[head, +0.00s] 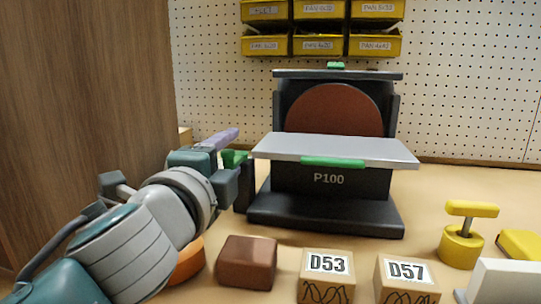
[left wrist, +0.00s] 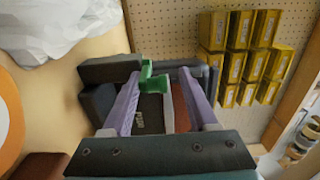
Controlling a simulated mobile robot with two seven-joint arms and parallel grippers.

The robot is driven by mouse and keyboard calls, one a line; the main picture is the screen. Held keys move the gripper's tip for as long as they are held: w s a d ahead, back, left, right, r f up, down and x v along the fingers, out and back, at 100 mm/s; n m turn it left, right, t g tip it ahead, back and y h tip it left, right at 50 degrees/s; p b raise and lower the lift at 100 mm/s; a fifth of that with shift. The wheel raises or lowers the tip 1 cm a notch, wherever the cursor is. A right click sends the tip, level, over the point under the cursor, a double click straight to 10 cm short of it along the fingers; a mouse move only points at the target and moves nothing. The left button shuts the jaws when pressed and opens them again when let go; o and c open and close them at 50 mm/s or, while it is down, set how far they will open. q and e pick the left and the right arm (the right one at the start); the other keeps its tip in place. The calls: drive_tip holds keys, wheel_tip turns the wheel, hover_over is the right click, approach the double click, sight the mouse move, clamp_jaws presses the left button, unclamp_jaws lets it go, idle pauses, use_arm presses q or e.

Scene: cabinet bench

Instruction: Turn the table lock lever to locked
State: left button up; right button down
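The sander (head: 329,180), marked P100, stands on the bench with a reddish disc and a grey table (head: 290,147). A green lever (head: 235,158) is at the left side of the table, partly hidden by my gripper. My left gripper (head: 230,150) is at this lever, with one purple finger showing behind it. In the left wrist view the two purple fingers of my left gripper (left wrist: 160,77) are apart, and the green lever (left wrist: 150,80) lies between them, close to the left finger. I cannot tell whether they touch. My right gripper is not in view.
A brown block (head: 247,262), wooden blocks marked D53 (head: 327,277) and D57 (head: 406,282), and a yellow knobbed weight (head: 461,243) stand in front. An orange round thing (head: 187,260) is partly behind my left arm. A wooden cabinet side (head: 85,110) bounds the left.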

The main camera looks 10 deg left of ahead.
use_arm(q)
drive_tip(key=shift+s+f, duration=0.1)
drive_tip(key=shift+s, duration=0.35)
drive_tip(key=s, duration=0.9)
drive_tip(key=shift+p, duration=0.45)
drive_tip(key=shift+a, duration=0.1)
